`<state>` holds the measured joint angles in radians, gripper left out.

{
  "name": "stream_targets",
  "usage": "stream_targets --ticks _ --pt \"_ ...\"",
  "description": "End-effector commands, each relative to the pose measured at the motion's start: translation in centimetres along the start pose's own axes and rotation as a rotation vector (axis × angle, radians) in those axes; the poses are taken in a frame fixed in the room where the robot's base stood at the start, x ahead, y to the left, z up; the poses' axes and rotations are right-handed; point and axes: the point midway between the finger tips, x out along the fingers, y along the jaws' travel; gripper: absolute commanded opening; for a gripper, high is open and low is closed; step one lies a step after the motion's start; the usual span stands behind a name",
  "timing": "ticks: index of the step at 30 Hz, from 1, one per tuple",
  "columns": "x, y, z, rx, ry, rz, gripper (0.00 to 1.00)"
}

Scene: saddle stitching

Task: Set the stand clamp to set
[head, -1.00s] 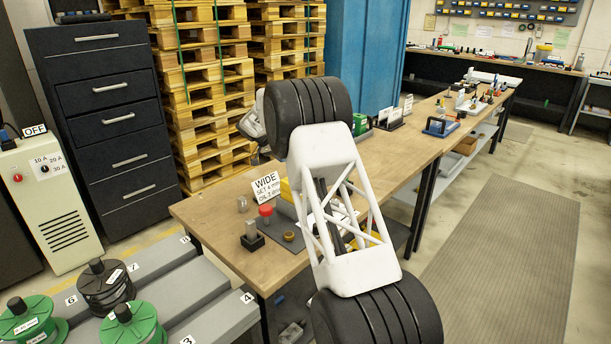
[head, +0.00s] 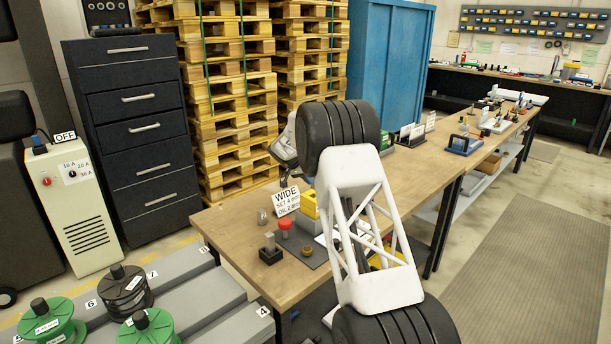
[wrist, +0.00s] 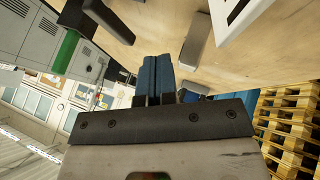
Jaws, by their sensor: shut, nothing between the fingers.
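I cannot tell for sure which part is the stand clamp. In the wrist view, my gripper (wrist: 158,80) has its two blue fingers side by side and closed, with nothing seen between them. A grey bar (wrist: 196,38) and a dark block (wrist: 100,18) show beyond the fingers, close to the wooden surface. In the head view, my arm crosses the bench (head: 240,228) and hides part of what stands on it. The fingers do not show clearly there.
A "WIDE" card (head: 286,200), a red-topped piece (head: 284,228), a dark block with a grey post (head: 270,252) and a yellow part (head: 309,205) stand on the near bench end. A blue-based tool (head: 463,145) is farther along. Pallets (head: 235,110) stand behind.

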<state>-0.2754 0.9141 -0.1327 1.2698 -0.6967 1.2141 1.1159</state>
Motion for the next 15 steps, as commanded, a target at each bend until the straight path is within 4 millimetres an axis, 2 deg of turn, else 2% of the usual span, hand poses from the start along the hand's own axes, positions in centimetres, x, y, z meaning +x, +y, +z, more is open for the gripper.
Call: stream_targets --ticks 9,15 --pt "5.0 0.1 0.0 0.001 -0.001 0.001 0.0" --pt "6.1 2.1 0.0 0.001 0.001 0.0 0.0"
